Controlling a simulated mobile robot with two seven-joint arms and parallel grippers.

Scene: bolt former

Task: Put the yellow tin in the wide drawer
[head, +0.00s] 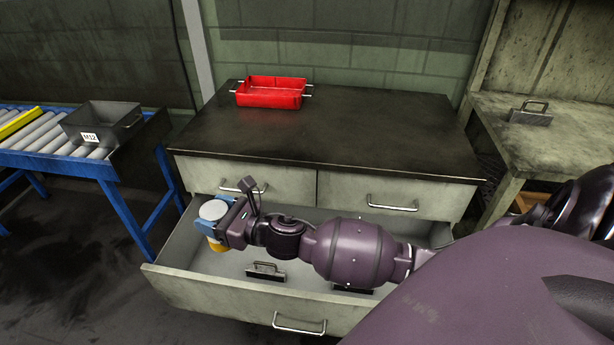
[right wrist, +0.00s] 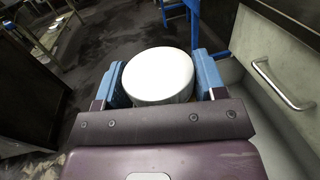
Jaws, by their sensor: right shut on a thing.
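The yellow tin (head: 219,246) has a white lid and sits between the blue fingers of my right gripper (head: 214,220). The gripper is shut on it. In the right wrist view the tin's white lid (right wrist: 158,76) fills the space between the two fingers. The wide drawer (head: 215,293) is pulled out below two narrow drawers. The gripper and tin are over the left part of the open wide drawer, and the tin looks upright. I cannot tell whether the tin touches the drawer floor. My left gripper is not in view.
A dark metal piece with a handle (head: 266,271) lies in the wide drawer; another is partly hidden under my arm. A red tray (head: 271,92) stands on the cabinet top (head: 350,135). A roller conveyor with a grey bin (head: 101,123) is at left, a side bench (head: 560,140) at right.

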